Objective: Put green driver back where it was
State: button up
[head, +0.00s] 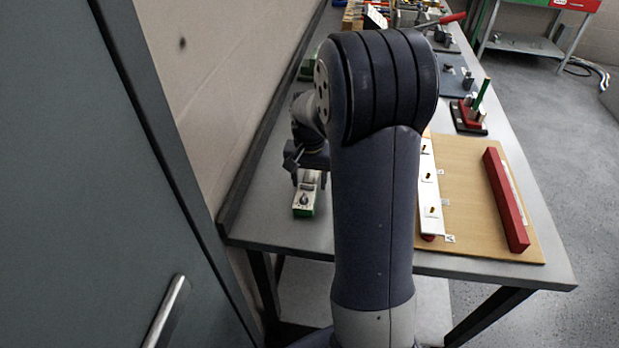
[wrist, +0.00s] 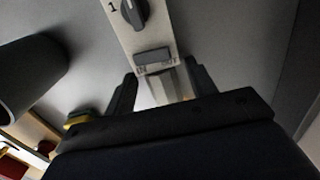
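No green driver can be made out for sure. A thin green upright stick (head: 483,92) stands at a small red and black stand on the right of the bench; I cannot tell if it is the driver. My gripper (head: 306,172) is low over the left of the bench, partly hidden by my arm, at the far end of a small green and white box (head: 304,199). In the wrist view my gripper (wrist: 163,78) has its fingers apart, with no driver seen between them. The box's pale panel (wrist: 135,38) shows a dark knob and IN and OUT marks in front of the fingers.
A wooden board (head: 462,190) with a white strip and a red bar (head: 505,200) fills the near right of the bench. Tools and a rack crowd the far end. A wall runs along the left. A dark cylinder (wrist: 28,75) is at left in the wrist view.

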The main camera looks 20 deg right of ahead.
aim_at(310, 179)
notch_tip(310, 179, up, 12)
jog(key=shift+r, duration=0.15)
dwell(0.5)
notch_tip(310, 179, down, 12)
jog(key=shift+f, duration=0.1)
jog(key=shift+r, duration=1.85)
jog(key=shift+f, duration=0.1)
